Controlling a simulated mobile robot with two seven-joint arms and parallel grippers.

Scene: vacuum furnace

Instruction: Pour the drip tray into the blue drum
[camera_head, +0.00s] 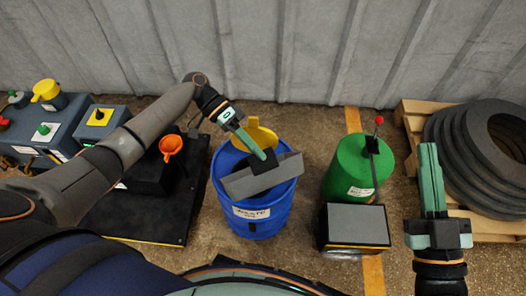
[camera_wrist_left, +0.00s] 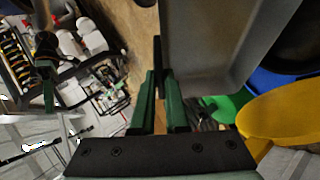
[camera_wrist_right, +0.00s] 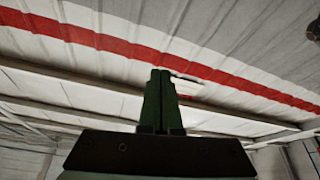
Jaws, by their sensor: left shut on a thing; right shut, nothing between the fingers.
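The blue drum (camera_head: 262,218) stands on the floor near the middle of the head view, with a white label on its front. A yellow funnel (camera_head: 262,136) shows at its back rim. The grey drip tray (camera_head: 286,172) is above the drum's opening and looks tilted. My left gripper (camera_head: 266,158) is shut on the tray at its dark handle. The left wrist view shows the tray (camera_wrist_left: 205,45) beside the fingers, with the funnel (camera_wrist_left: 285,110) at right. The tray's contents cannot be made out. My right gripper (camera_head: 430,180) is shut and empty, away from the drum at right.
A green drum (camera_head: 345,170) and a grey-topped box (camera_head: 356,225) stand right of the blue drum. Several dark rings (camera_head: 465,150) lie on a pallet (camera_head: 415,108) at far right. A corrugated wall runs behind.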

